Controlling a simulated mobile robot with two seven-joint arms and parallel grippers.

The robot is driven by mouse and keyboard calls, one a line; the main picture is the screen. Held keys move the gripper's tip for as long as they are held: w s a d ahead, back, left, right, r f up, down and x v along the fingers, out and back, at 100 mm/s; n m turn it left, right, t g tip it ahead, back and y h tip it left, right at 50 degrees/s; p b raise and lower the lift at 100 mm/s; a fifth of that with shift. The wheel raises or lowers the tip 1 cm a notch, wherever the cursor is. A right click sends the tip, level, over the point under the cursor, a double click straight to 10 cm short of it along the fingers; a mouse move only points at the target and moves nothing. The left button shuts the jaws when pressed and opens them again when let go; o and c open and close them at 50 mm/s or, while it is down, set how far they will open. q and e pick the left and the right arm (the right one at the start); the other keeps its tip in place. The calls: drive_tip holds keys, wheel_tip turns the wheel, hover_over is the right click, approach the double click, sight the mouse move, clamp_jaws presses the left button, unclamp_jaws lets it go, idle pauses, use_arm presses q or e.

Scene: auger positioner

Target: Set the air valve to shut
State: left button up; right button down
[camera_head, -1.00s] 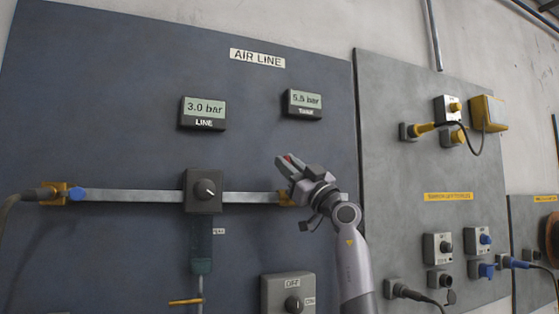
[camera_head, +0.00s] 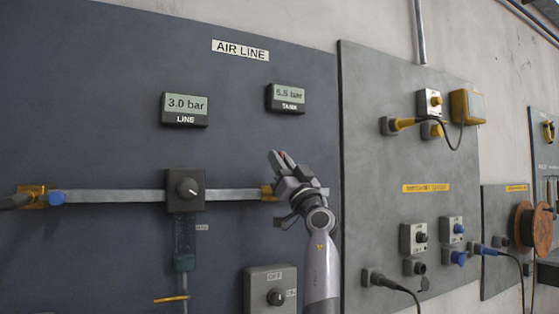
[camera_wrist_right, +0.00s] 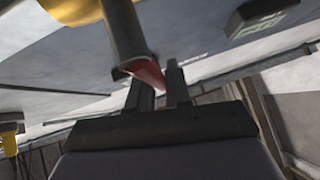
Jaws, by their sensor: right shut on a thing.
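The air valve is a brass body (camera_head: 267,192) at the right end of the horizontal metal pipe on the blue panel. Its red lever (camera_head: 284,157) shows as a small patch of red at my right gripper (camera_head: 283,162). My right gripper is shut on this red lever, above and slightly right of the brass body. In the right wrist view the red lever (camera_wrist_right: 148,75) sits between the fingers. The gripper hides most of the lever, so its exact angle is hard to tell. My left gripper is not in view.
The LINE display (camera_head: 186,109) reads 3.0 bar and the TANK display (camera_head: 286,98) reads 5.5 bar. A grey switch box (camera_head: 270,290) is below. A grey socket panel (camera_head: 380,70) stands right of my arm.

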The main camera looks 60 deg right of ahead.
drive_tip(key=c, duration=1.2)
unclamp_jaws()
drive_tip(key=shift+s, duration=0.1)
drive_tip(key=shift+o, duration=0.2)
drive_tip(key=b+v, duration=0.1)
drive_tip(key=v, duration=0.6)
drive_tip(key=shift+f, duration=0.1)
